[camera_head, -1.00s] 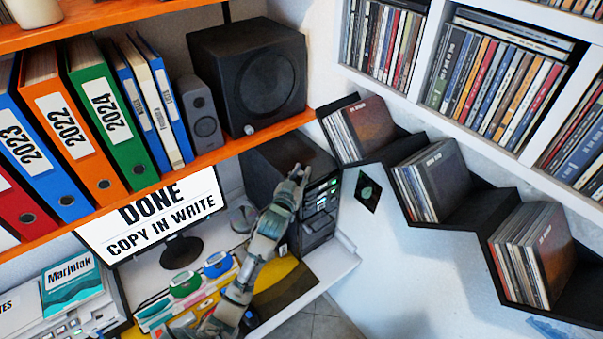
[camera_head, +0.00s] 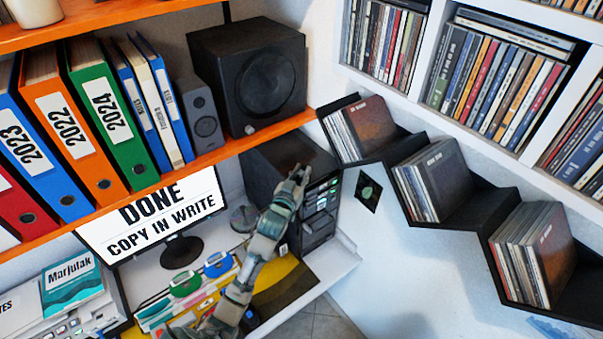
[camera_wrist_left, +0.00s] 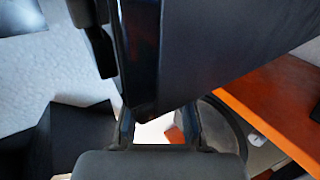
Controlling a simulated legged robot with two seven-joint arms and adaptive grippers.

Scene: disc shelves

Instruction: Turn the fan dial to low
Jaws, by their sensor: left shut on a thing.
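A black computer tower (camera_head: 275,165) stands on the desk under the orange shelf, its front panel (camera_head: 318,210) with several drive slots and small lights facing right. My left gripper (camera_head: 299,174) is at the top front edge of the tower, shut on the fan dial. The dial itself is hidden by the fingers and too small to make out. In the left wrist view the tower (camera_wrist_left: 210,40) fills the upper middle, and my left gripper (camera_wrist_left: 158,125) is close below its edge. My right gripper is in neither view.
The orange shelf (camera_head: 215,146) with binders and a speaker (camera_head: 250,75) hangs just above the tower. A black zigzag disc shelf (camera_head: 465,215) is on the wall to the right. A monitor (camera_head: 150,215) and desk items stand to the left.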

